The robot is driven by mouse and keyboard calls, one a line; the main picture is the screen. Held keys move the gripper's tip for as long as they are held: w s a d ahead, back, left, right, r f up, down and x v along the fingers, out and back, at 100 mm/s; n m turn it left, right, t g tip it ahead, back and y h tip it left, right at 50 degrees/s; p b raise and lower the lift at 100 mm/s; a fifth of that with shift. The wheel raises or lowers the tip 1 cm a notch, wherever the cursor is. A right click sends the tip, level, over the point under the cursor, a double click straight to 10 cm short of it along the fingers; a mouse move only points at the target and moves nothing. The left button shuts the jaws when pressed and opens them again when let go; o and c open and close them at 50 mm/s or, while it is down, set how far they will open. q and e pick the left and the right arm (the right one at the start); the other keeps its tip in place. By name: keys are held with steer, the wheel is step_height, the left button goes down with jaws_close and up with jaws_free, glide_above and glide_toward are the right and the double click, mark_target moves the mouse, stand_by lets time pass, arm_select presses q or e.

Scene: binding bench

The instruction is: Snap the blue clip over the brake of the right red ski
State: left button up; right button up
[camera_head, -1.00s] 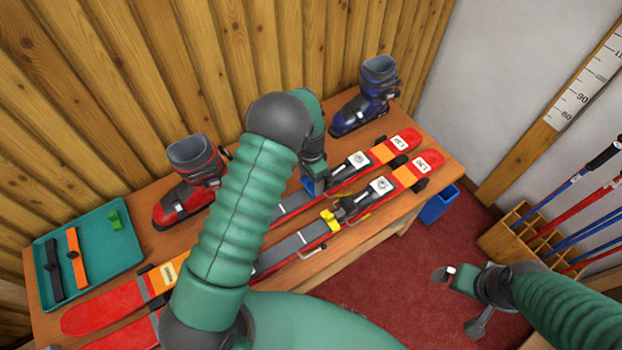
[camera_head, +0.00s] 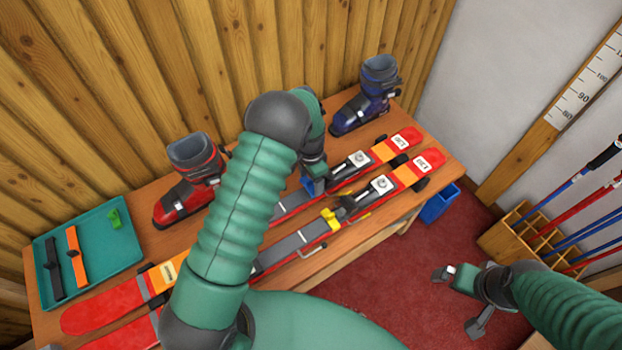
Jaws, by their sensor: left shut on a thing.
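Two red skis lie side by side across the wooden bench. A yellow clip (camera_head: 331,219) sits at the near ski's brake. My right gripper (camera_head: 459,300) is open and empty over the red floor, off the bench's right side.
A green tray (camera_head: 131,232) at the left holds a black strap, an orange strap and a green clip. A red boot (camera_head: 187,188) and a blue boot (camera_head: 366,104) stand behind the skis. A blue bin (camera_head: 440,203) and a pole rack (camera_head: 505,243) stand at the right.

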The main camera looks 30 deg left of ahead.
mark_target(311, 184)
arm_select(q)
steer(key=shift+f+b, duration=1.05)
steer(key=shift+f, duration=0.6)
steer(key=o, duration=1.7)
steer(key=shift+o, duration=0.2)
steer(key=shift+r+p, duration=3.8)
steer(key=shift+r, duration=1.25)
steer(key=s+d+r+n+t, duration=0.1)
steer(key=s+d+r+n, duration=0.1)
steer(key=s+r, duration=0.5)
steer(key=s+d+r+n+t, duration=0.1)
steer(key=s+d+r+n, duration=0.2)
steer(key=s+r, duration=0.4)
steer(key=s+n, duration=0.1)
steer(key=s, duration=0.3)
steer(key=shift+s+d+r+t+b, duration=0.2)
steer(key=shift+t+b, duration=0.1)
